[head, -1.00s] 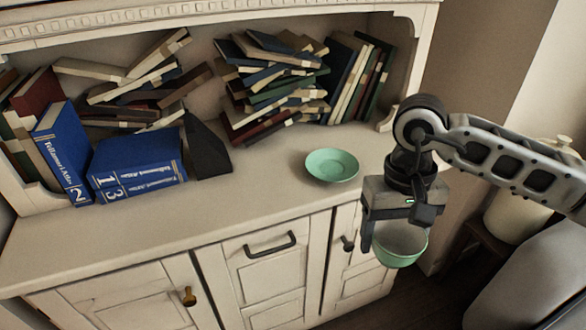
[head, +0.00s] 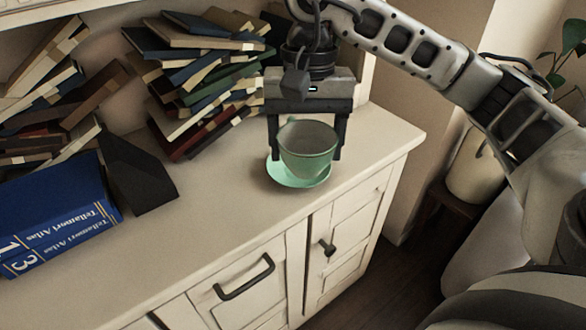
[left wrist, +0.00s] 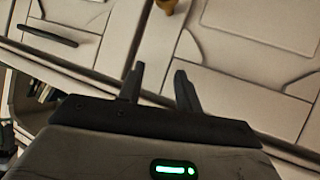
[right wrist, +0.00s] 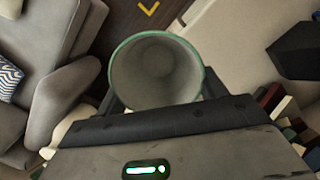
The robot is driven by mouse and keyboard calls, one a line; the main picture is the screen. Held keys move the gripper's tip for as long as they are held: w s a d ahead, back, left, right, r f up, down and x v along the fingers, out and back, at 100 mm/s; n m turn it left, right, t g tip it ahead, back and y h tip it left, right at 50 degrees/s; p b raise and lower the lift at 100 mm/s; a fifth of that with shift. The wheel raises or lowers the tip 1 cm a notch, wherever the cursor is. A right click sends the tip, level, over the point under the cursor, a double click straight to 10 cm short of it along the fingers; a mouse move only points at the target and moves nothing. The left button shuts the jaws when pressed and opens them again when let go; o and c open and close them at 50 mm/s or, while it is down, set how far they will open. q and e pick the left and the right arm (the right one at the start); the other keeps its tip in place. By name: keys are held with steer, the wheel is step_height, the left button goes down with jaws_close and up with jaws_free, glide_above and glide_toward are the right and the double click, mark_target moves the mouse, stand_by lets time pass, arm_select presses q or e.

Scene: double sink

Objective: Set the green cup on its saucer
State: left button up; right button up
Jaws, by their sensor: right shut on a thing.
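The green cup (head: 308,147) is upright between the fingers of my right gripper (head: 307,157), which is shut on it. In the right wrist view the cup (right wrist: 156,72) shows its open rim and empty inside, between the fingers. The green saucer (head: 287,179) lies on the cabinet top directly under the cup, partly hidden by it. I cannot tell whether the cup's base touches the saucer or is slightly above it. My left gripper (left wrist: 158,88) is open and empty, in front of the cabinet doors in the left wrist view.
Piled books (head: 200,80) stand behind and left of the saucer. A dark wedge-shaped bookend (head: 138,172) and blue atlases (head: 55,215) are farther left. The cabinet top (head: 215,215) is clear around the saucer, and its right edge is close by.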

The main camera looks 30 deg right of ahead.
steer(key=shift+w+d+r+m, duration=0.15)
steer(key=shift+w+d+m, duration=0.1)
steer(key=shift+d+m, duration=0.4)
steer(key=shift+n, duration=0.25)
steer(key=w+d+f, duration=0.1)
steer(key=w+f, duration=0.1)
steer(key=w, duration=0.1)
steer(key=w+d+f, duration=0.2)
steer(key=w+f, duration=0.1)
steer(key=w, duration=0.1)
steer(key=w+d+f, duration=0.2)
steer(key=w+f, duration=0.1)
steer(key=shift+w+f, duration=0.25)
steer(key=shift+w, duration=0.05)
steer(key=shift+w+d+f, duration=0.1)
steer(key=shift+w+f, duration=0.05)
step_height(320, 180, down, 4)
steer(key=shift+w+d+r, duration=0.1)
steer(key=shift+r, duration=0.15)
arm_select(q)
steer(key=shift+s+f, duration=0.2)
steer(key=shift+s, duration=0.3)
steer(key=shift+f, duration=0.1)
arm_select(e)
steer(key=shift+f, duration=0.1)
